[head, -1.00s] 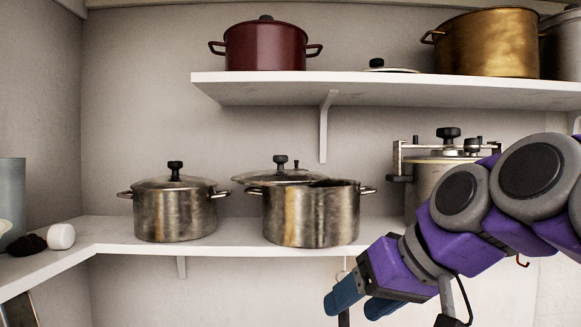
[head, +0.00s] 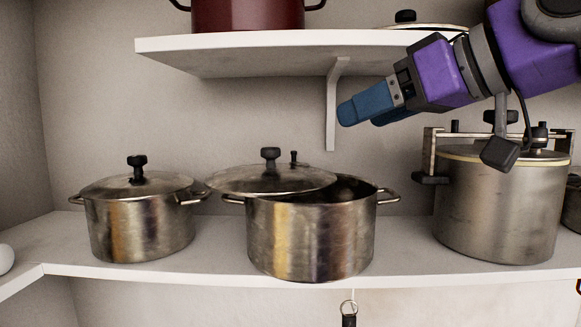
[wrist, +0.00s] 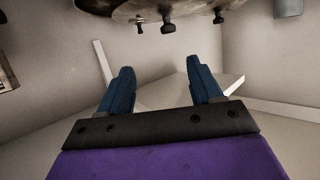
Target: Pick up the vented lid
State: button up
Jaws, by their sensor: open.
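The vented lid (head: 235,180) is glass with a metal rim, a black knob and a small black vent post. It sits shifted to the left on the middle steel pot (head: 310,240), leaving the pot's right side uncovered. My gripper (head: 360,114) is open and empty, above and to the right of the lid, just below the upper shelf. In the wrist view, the blue fingers (wrist: 160,75) are spread apart. That view seems upside down, with the lid's black knob (wrist: 167,22) and vent post (wrist: 138,27) along its top edge.
A lidded steel pot (head: 140,225) stands to the left and a clamped pressure cooker (head: 495,210) to the right on the lower shelf (head: 210,268). The upper shelf (head: 240,52) and its bracket (head: 332,105) are close to my gripper. A dark red pot (head: 250,14) stands above.

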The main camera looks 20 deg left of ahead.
jog(key=b, duration=0.2)
send_near(274, 148)
jog(key=x, duration=0.4)
jog(key=shift+w+f, duration=0.1)
jog(key=shift+w, duration=0.3)
jog(key=x, duration=0.5)
jog(key=shift+a, duration=0.45)
jog(key=shift+d, duration=0.1)
jog(key=shift+s+d, duration=0.1)
jog(key=shift+c, duration=0.8)
grip_shut()
